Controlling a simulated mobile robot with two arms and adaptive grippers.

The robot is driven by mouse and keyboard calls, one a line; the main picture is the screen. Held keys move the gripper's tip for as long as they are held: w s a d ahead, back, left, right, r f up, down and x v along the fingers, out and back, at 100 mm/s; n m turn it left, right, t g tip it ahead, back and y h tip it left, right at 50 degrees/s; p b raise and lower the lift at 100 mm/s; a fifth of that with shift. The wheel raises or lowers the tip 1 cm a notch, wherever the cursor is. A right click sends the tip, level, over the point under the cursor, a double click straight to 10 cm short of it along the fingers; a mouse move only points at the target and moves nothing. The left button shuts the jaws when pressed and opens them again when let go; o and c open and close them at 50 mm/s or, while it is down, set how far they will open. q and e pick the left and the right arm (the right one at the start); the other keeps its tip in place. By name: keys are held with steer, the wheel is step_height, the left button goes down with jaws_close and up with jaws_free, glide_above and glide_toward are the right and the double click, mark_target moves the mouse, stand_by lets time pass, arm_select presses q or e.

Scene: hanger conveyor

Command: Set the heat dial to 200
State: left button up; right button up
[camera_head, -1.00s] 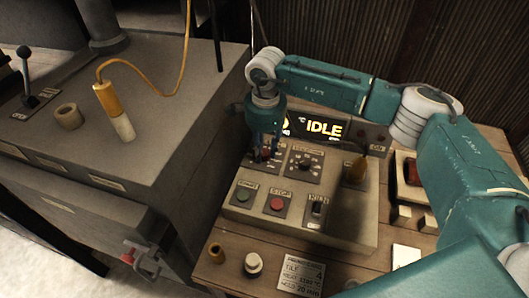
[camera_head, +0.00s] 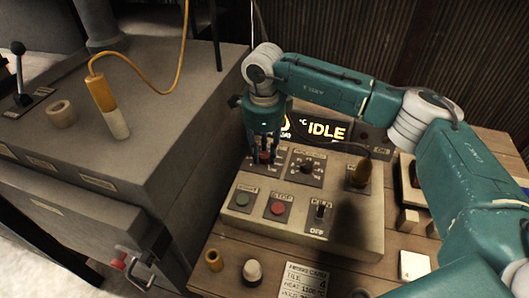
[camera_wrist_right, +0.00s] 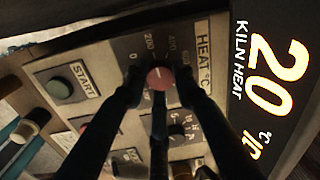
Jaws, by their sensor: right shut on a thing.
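The heat dial is a red knob (camera_wrist_right: 160,78) with a white pointer mark. It sits on the control panel (camera_head: 345,225) under the label "HEAT °C", with scale marks 200, 400 and 600. My right gripper (camera_head: 264,158) points down at the panel's back left, and its dark fingers are shut on the dial, one on each side in the right wrist view (camera_wrist_right: 160,90). In the head view the fingers hide most of the dial. The exact pointer reading is hard to tell. The display (camera_wrist_right: 270,75) reads "KILN HEAT 20 °C". My left gripper is not in view.
A second dial (camera_head: 307,167) is close to the right of the gripper. Green start (camera_head: 242,199) and red stop (camera_head: 278,208) buttons and a key switch (camera_head: 319,212) line the front. The display (camera_head: 325,131) shows "IDLE". A grey cabinet (camera_head: 150,110) stands left.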

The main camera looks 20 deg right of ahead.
mark_target(263, 157)
steer(key=shift+w+a+r, duration=0.1)
steer(key=shift+r, duration=0.05)
steer(key=o, duration=1.2)
steer(key=shift+c, duration=0.2)
step_height(263, 157, up, 12)
steer(key=shift+s+a, duration=0.15)
steer(key=shift+s, duration=0.15)
steer(key=shift+s, duration=0.1)
